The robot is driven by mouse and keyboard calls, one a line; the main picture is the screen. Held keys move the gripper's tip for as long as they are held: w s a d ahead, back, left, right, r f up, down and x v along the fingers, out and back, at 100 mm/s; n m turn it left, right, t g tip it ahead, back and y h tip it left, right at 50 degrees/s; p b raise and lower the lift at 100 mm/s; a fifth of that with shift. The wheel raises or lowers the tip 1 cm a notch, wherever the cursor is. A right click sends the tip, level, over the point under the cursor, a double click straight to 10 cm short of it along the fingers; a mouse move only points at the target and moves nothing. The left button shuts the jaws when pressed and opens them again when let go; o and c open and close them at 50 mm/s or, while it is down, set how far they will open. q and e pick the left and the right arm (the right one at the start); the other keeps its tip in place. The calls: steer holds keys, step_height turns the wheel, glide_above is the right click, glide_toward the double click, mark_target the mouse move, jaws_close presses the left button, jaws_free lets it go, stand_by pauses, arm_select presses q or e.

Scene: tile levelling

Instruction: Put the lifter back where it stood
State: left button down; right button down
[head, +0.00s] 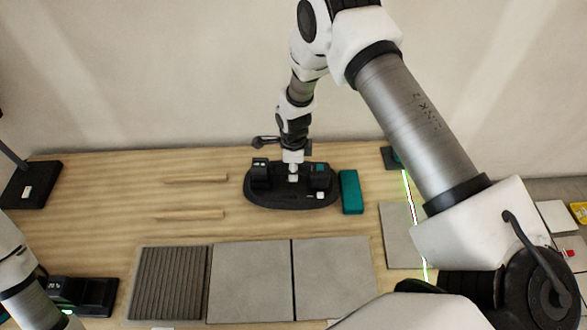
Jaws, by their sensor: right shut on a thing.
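The lifter (270,198) is a dark, oval-based device with black blocks at both ends, at the middle of the wooden table. My right arm reaches over from the right and comes down on it from behind. My right gripper (293,172) is at the lifter's middle, shut on it; the fingertips are hard to make out. The lifter looks level. I cannot tell whether its base touches the table or hangs just above it. My left arm shows only at the lower left edge, and its gripper is not visible.
A teal block (351,192) stands close right of the lifter. Grey tiles (250,283) and a ribbed tile (170,283) lie in front. A green laser line crosses a tile (397,238) at right. Two thin wooden strips (196,180) lie left. A black stand (32,186) is far left.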

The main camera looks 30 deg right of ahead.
steer(key=shift+f, duration=0.35)
stand_by(0.5)
steer(key=c, duration=0.9)
jaws_free()
step_height(320, 180, up, 12)
steer(key=shift+s+f, duration=0.1)
